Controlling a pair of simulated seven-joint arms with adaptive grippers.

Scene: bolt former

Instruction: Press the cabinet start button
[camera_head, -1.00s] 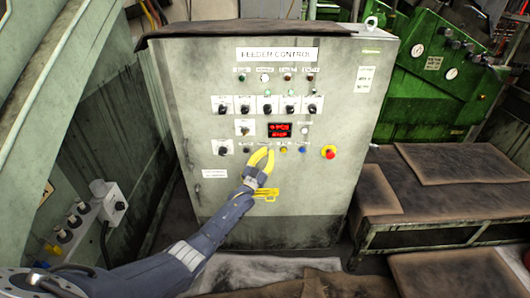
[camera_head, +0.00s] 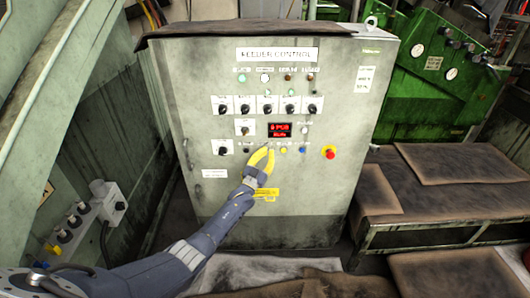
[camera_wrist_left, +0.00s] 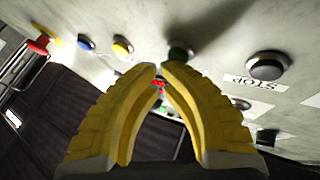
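The grey feeder control cabinet (camera_head: 225,210) stands in the middle of the head view. My left gripper (camera_head: 267,149) is in front of its lower button row, with its yellow fingers closed together and nothing seen between them. In the left wrist view the fingertips (camera_wrist_left: 159,67) nearly meet just below a green button (camera_wrist_left: 179,50), the likely start button. Whether they touch it I cannot tell. In the head view the fingers hide it. A dark button (camera_wrist_left: 267,67) beside a STOP label lies to its right. My right gripper is not in view.
A yellow button (camera_head: 283,150), a blue button (camera_head: 302,151) and a red emergency knob (camera_head: 329,152) lie right of my gripper. A red display (camera_head: 280,130) and several black selector knobs are above. Brown-topped benches (camera_head: 465,163) stand at the right.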

